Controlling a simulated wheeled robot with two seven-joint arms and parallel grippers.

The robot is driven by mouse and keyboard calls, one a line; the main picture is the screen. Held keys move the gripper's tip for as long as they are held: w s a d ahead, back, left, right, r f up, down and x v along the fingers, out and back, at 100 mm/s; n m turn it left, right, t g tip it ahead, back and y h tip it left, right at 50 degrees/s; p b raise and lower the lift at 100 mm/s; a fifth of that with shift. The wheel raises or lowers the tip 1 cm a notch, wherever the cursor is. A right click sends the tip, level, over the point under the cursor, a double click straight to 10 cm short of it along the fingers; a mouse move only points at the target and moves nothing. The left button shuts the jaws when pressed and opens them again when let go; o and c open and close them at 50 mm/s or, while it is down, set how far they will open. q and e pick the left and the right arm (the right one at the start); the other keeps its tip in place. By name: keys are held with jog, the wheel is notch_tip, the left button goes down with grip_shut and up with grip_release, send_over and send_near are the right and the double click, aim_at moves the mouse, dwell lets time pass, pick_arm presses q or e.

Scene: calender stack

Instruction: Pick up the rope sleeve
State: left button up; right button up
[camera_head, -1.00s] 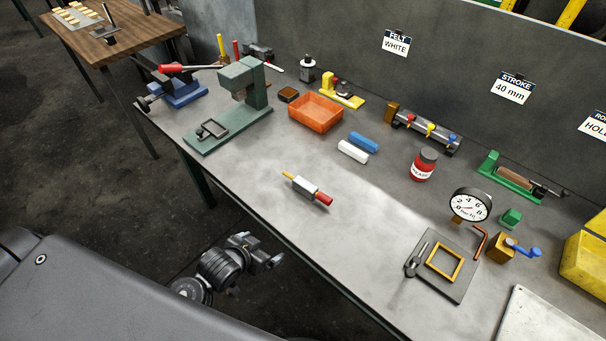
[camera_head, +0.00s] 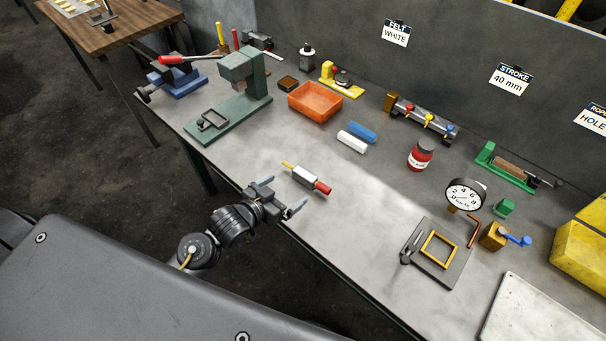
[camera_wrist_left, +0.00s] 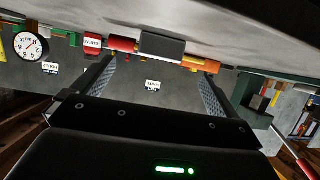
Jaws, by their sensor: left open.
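A short pale, block-like sleeve (camera_head: 311,177) lies on the bench near its front edge, with a thin yellow rod at its left end and a red piece at its right end. I take it to be the rope sleeve. My left gripper (camera_head: 284,195) is open and empty at the front edge, just short of the sleeve and apart from it. In the left wrist view, which is upside down, the sleeve (camera_wrist_left: 161,47) shows grey beyond and between the open fingers (camera_wrist_left: 155,80). My right gripper is not in view.
White and blue blocks (camera_head: 362,131) and an orange tray (camera_head: 315,103) lie behind the sleeve. A green press (camera_head: 240,75) stands to the left. A red jar (camera_head: 421,154), a dial gauge (camera_head: 466,195) and a dark plate (camera_head: 448,266) are to the right. Bench around the sleeve is clear.

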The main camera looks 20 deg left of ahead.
aim_at(301, 178)
pick_arm(q)
jog(key=shift+x, duration=0.8)
jog(key=shift+w, duration=0.1)
jog(key=p+x, duration=0.2)
jog(key=x, duration=0.2)
jog(key=shift+w+r, duration=0.1)
jog(key=shift+w, duration=0.45)
jog(key=shift+s, duration=0.1)
jog(key=c, duration=1.2)
jog(key=shift+o, duration=0.2)
